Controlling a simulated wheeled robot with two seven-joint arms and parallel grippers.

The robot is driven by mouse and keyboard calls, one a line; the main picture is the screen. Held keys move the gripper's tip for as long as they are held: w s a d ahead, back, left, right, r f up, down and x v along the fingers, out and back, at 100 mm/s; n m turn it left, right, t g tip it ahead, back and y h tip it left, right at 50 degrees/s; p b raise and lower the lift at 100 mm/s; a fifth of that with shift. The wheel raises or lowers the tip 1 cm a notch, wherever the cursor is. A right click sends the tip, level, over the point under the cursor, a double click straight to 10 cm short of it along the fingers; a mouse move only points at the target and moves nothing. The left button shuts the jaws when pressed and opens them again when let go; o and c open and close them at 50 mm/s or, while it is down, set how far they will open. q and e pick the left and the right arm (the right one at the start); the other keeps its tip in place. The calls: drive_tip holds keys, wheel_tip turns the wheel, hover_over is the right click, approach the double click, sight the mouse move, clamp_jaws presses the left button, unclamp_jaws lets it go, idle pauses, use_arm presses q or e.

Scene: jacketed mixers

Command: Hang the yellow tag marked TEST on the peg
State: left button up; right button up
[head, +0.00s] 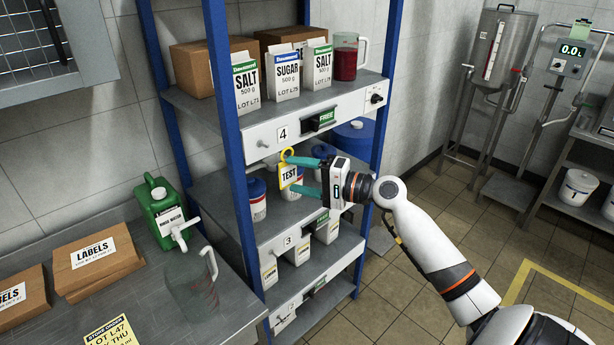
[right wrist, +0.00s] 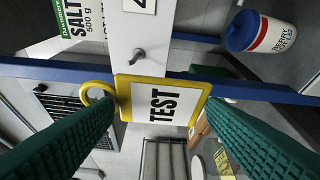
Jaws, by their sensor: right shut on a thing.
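The yellow tag marked TEST (head: 289,177) has a white face and a yellow ring at its top. My right gripper (head: 298,174) is shut on it by the sides, in front of the shelf rack. The tag also shows in the right wrist view (right wrist: 162,103), between the green fingers, with its ring to the left. A small grey peg (head: 264,143) sticks out of the shelf front left of the number 4. The peg also shows in the right wrist view (right wrist: 137,54). The ring is apart from the peg, lower and to its right in the head view. My left gripper is not in view.
Blue rack posts (head: 227,130) flank the shelves. A green FREE slider (head: 320,120) sits on the same shelf front. Boxes of salt and sugar (head: 287,75) stand above, and lidded tubs (head: 257,200) stand below. A steel table (head: 165,305) with a green canister (head: 162,210) is at left.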

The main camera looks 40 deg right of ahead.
drive_tip(key=w+f+b, duration=0.1)
drive_tip(key=w+b, duration=0.1)
drive_tip(key=w, duration=0.6)
drive_tip(key=shift+w+a+f, duration=0.25)
drive_tip(key=shift+a+f, duration=0.05)
drive_tip(key=shift+a, duration=0.05)
idle(0.8)
drive_tip(key=shift+w+f, duration=0.1)
drive_tip(key=o, duration=1)
drive_tip(key=shift+d, duration=0.1)
drive_tip(key=shift+r, duration=0.25)
drive_tip(key=shift+d+f, duration=0.1)
